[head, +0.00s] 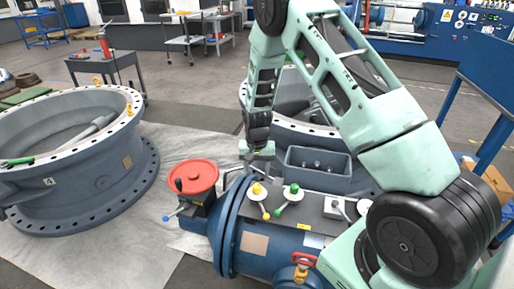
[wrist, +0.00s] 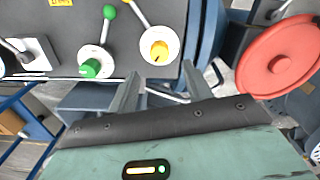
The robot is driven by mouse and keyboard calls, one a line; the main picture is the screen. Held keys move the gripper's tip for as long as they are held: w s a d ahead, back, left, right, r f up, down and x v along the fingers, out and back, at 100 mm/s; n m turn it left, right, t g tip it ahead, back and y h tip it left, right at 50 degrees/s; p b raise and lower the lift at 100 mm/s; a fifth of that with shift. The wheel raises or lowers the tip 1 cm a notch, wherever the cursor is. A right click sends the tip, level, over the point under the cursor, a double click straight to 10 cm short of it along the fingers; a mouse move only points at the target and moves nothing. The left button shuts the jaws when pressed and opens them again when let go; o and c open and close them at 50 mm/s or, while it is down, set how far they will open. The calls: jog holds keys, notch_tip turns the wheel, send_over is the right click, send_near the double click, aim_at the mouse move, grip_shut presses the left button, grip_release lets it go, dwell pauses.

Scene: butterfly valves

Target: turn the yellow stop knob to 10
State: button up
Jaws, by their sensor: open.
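The yellow knob (head: 257,189) sits on the dark panel on top of the blue valve body. In the wrist view the yellow knob (wrist: 159,50) stands on a round white dial, just beyond the fingertips. Its dial marks are too small to read. My gripper (head: 257,168) hangs above and slightly behind the yellow knob in the head view. In the wrist view my gripper (wrist: 163,78) is open and empty, its two fingers apart on the near side of the yellow dial, not around the knob.
A green knob (wrist: 91,67) stands beside the yellow one, with levers close to both. A red handwheel (head: 193,176) is at the left of the panel. A grey open box (head: 318,183) lies behind it. A large flanged ring (head: 75,185) stands at left.

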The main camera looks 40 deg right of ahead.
notch_tip(320, 180, up, 10)
jog(key=shift+r, duration=0.15)
dwell(0.6)
jog(key=s+a+r+n+p, duration=0.1)
jog(key=s+a+r+n, duration=0.1)
jog(key=s+a+r, duration=0.3)
jog(key=s+a+r+n+y+p, duration=0.1)
jog(key=s+a+r+n, duration=0.15)
jog(key=a, duration=0.55)
jog(key=s+a+r+n+p, duration=0.2)
jog(key=s+a+r, duration=0.1)
jog(key=a+r, duration=0.25)
jog(key=s+a+r+n, duration=0.2)
jog(key=s, duration=0.4)
jog(key=s+a+r+n+p, duration=0.1)
jog(key=s+a+r+n, duration=0.1)
jog(key=s, duration=0.5)
jog(key=s+a+r+n+p, duration=0.1)
jog(key=s+a+r+n, duration=0.1)
jog(key=s, duration=0.5)
jog(key=shift+s+a+n, duration=0.15)
jog(key=shift+a+n, duration=0.55)
jog(key=shift+n, duration=0.55)
jog(key=shift+r, duration=0.1)
